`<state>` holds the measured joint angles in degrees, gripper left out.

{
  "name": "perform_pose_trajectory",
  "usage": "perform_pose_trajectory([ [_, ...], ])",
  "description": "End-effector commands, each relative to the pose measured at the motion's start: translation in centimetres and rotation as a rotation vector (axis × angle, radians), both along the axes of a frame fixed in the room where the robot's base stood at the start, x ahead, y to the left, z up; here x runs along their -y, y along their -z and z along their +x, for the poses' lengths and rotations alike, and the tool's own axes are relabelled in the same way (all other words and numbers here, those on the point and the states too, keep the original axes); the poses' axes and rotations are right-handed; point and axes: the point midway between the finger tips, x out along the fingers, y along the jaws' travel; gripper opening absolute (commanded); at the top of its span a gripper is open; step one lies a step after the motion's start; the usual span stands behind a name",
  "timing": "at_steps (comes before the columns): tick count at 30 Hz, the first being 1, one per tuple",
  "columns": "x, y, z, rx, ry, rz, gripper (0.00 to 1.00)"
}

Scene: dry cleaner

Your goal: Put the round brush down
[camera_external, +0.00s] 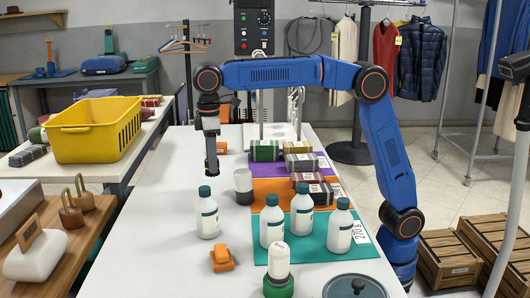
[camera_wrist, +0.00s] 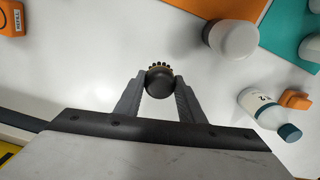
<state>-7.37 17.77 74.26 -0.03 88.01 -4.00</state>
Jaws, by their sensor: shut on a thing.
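In the external view my gripper (camera_external: 211,160) points down over the left part of the white table (camera_external: 150,240), left of the mats. The brush there is a small dark shape (camera_external: 211,172) at the gripper's tip. I cannot tell how large the gap to the tabletop is.
A white-and-dark cylinder (camera_external: 243,187) and a white bottle (camera_external: 207,216) stand near the brush. Several bottles and folded cloths occupy the teal (camera_external: 360,238), orange (camera_external: 265,199) and purple (camera_external: 228,165) mats. An orange item (camera_external: 222,259) lies in front. The table's left side is clear.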

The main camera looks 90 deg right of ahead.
Motion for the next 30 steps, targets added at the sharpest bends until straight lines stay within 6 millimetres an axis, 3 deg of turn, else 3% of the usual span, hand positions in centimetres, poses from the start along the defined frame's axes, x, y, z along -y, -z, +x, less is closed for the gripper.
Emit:
perform_pose_trajectory([
  [8,0.0,1.9,0.0,0.0,0.0,0.0,0.13],
  [16,0.0,5.2,-0.1,-0.001,-0.001,0.0,0.13],
  [28,0.0,5.7,0.0,0.0,-0.001,0.0,0.13],
  [29,0.0,5.7,0.0,0.0,-0.001,0.0,0.4],
  [30,0.0,5.7,0.0,0.0,-0.001,0.0,0.5],
])
